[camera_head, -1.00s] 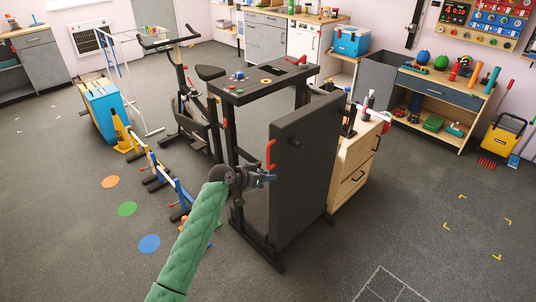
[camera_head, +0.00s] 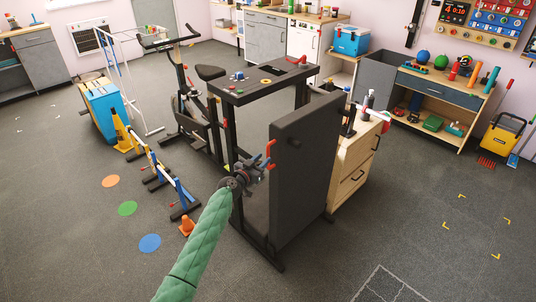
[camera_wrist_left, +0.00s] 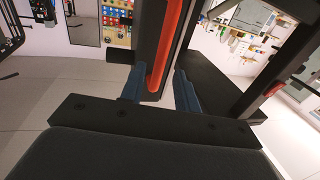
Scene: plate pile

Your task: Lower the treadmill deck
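The treadmill (camera_head: 262,92) stands in the middle of the room. Its dark deck (camera_head: 306,170) is folded up, almost upright. A red handle (camera_head: 271,147) is on the deck's left edge; its middle is hidden behind my left gripper (camera_head: 264,166). In the left wrist view, the red handle (camera_wrist_left: 170,45) runs down between the two blue fingers of my left gripper (camera_wrist_left: 160,90). The fingers are apart, with a gap on each side of the handle. I cannot tell how deep the handle is between them. My right gripper is not in view.
A wooden drawer cabinet (camera_head: 353,165) stands close behind the deck on the right.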

